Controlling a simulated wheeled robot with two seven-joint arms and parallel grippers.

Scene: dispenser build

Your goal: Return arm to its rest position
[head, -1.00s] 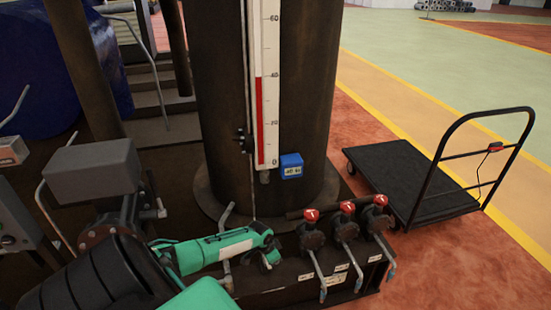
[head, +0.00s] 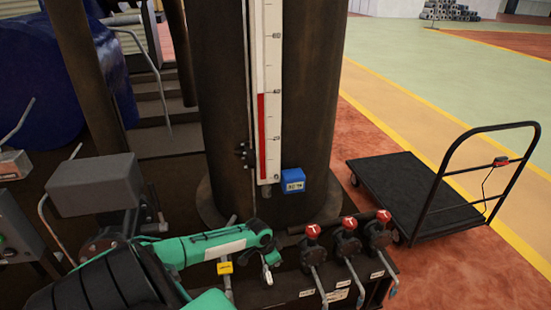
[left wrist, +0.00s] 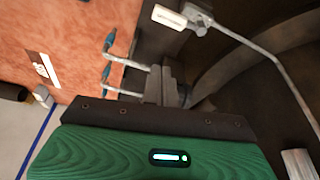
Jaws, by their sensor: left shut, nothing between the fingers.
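My left arm comes in from the lower left in the head view, green with a white band. Its left gripper (head: 268,272) is small and shut with nothing in it, above the dark manifold. It is left of the three red-topped valves, the nearest being the left valve (head: 312,231), and looks apart from them. My right gripper is not in view.
A dark tank with a red level gauge (head: 262,135) reading about 40 stands behind the valves. A blue tagged box (head: 293,181) is beside it. A black trolley (head: 400,190) stands right, with open floor beyond.

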